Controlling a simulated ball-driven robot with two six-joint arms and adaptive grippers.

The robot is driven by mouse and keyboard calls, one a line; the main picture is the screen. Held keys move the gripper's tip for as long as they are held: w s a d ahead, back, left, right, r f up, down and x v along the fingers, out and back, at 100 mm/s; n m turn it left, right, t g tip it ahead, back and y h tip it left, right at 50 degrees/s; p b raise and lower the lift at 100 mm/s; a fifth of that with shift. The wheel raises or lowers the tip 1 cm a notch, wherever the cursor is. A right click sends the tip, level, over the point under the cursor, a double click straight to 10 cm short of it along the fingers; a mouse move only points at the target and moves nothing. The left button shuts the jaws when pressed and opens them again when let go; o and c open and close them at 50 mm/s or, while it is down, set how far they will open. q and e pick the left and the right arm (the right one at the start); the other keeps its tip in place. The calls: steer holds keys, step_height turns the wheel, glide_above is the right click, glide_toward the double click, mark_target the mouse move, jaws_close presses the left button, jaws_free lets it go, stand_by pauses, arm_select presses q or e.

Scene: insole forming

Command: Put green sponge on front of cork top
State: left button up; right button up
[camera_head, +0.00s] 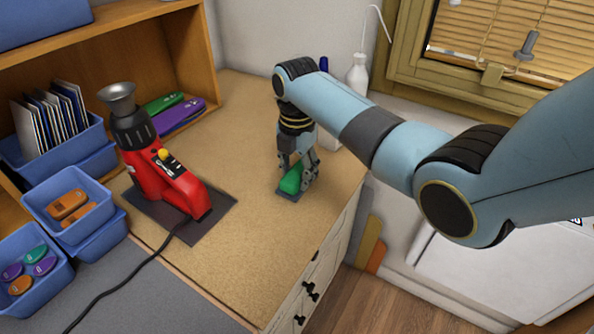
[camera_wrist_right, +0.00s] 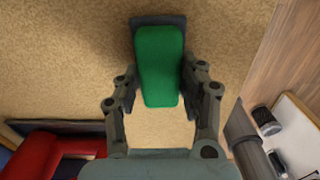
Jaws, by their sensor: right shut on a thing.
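The green sponge (camera_head: 291,180) is between the fingers of my right gripper (camera_head: 297,178), low over the right part of the cork top (camera_head: 250,150). In the right wrist view the green sponge (camera_wrist_right: 160,62) lies lengthwise between the two fingers of the gripper (camera_wrist_right: 160,80), which are shut on its sides. A dark blue-grey flat piece (camera_wrist_right: 158,20) shows behind the sponge's far end. I cannot tell whether the sponge touches the cork. My left gripper is out of view.
A red machine (camera_head: 168,188) with a funnel stands on a dark mat (camera_head: 215,222) to the left. Blue bins (camera_head: 75,240) and a wooden shelf (camera_head: 150,50) are further left. A white bottle (camera_head: 357,72) stands behind. The cork's front part is clear.

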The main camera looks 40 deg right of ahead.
mark_target(297, 172)
steer(key=o, duration=1)
steer(key=shift+f, duration=0.1)
step_height(297, 172, up, 12)
steer(key=shift+r+b, duration=0.1)
steer(key=shift+b, duration=0.35)
